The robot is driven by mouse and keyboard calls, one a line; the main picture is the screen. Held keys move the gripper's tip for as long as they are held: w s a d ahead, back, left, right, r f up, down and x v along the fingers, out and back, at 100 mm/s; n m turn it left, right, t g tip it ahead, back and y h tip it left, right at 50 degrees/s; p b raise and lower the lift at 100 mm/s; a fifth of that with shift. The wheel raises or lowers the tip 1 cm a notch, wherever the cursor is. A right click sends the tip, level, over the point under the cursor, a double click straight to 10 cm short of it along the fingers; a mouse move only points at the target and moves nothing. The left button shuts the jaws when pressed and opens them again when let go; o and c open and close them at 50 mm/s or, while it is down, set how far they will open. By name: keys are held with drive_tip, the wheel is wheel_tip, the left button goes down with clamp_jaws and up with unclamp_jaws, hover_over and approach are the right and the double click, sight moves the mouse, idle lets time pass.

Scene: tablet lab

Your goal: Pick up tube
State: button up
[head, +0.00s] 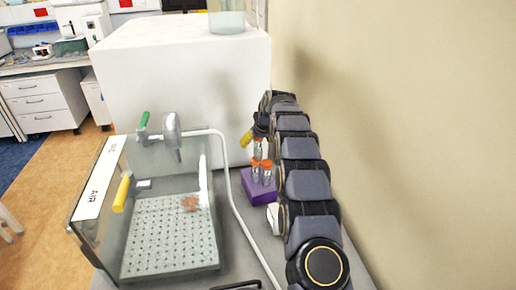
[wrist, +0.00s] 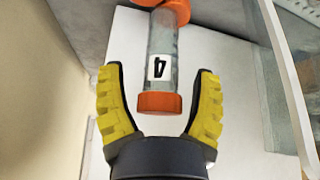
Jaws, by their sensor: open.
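In the wrist view a clear tube (wrist: 161,45) with an orange cap (wrist: 160,103) and a label that looks like a 4 lies between the two yellow fingers of my gripper (wrist: 158,74). The fingers are open, with a gap on each side of the tube. Orange shows at the tube's far end, at the top edge. In the head view my gripper (head: 252,138) is just above several orange-capped tubes (head: 266,173) at a purple rack (head: 258,190). My arm hides part of this group.
A clear-walled box with a perforated plate (head: 170,240) and a yellow handle stands left of the rack, with a pale hose (head: 228,190) between them. A large white block (head: 180,75) stands behind. The beige wall (head: 420,120) is close on the right.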

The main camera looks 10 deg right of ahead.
clamp_jaws()
drive_tip(key=shift+r, duration=0.2)
